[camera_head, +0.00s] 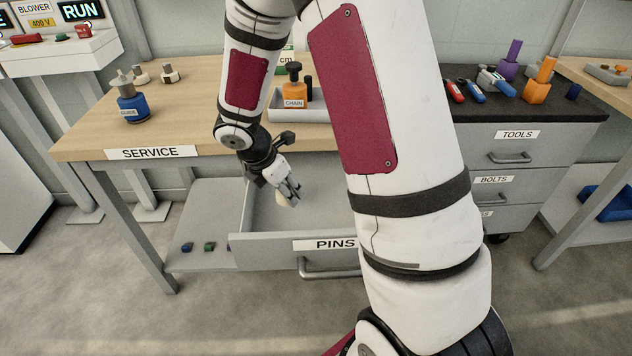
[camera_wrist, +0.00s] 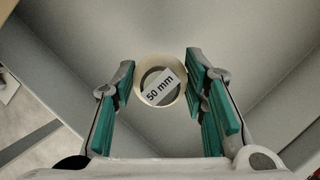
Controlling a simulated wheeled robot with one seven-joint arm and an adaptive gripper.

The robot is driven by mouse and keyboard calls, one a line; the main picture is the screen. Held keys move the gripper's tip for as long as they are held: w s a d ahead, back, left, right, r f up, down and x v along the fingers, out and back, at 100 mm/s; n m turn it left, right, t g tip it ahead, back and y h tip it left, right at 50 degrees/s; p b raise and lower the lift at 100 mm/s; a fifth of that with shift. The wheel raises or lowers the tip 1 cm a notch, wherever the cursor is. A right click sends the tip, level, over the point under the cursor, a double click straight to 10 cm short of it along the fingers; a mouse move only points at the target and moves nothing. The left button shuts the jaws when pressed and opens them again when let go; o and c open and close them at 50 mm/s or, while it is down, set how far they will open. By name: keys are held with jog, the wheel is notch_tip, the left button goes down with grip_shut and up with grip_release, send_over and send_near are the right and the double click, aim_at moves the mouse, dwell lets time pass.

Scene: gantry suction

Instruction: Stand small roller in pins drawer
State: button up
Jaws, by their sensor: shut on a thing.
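The PINS drawer (camera_head: 265,240) is pulled open under the service table, with its inside bare where I can see it. My gripper (camera_head: 292,192) is inside the drawer's opening, pointing down. It is shut on a small pale roller (camera_head: 284,199), partly hidden by the fingers. In the wrist view the roller (camera_wrist: 160,86) shows end-on as a cream ring with a "50 mm" label, between the green finger pads (camera_wrist: 166,90). The grey drawer floor lies beyond it. I cannot tell whether the roller touches the floor.
A grey shelf (camera_head: 205,220) with small parts is left of the drawer. A tools cabinet (camera_head: 530,165) stands right.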

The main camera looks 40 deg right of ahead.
jog(key=d, duration=0.3)
jog(key=w+d, duration=0.1)
jog(key=d, duration=0.2)
jog(key=w+d+f, duration=0.1)
jog(key=d, duration=0.3)
jog(key=shift+w+d, duration=0.1)
jog(key=shift+w, duration=0.05)
jog(key=shift+f+b, duration=0.8)
jog(key=shift+f, duration=0.95)
jog(key=shift+f, duration=0.15)
jog(key=o, duration=1.2)
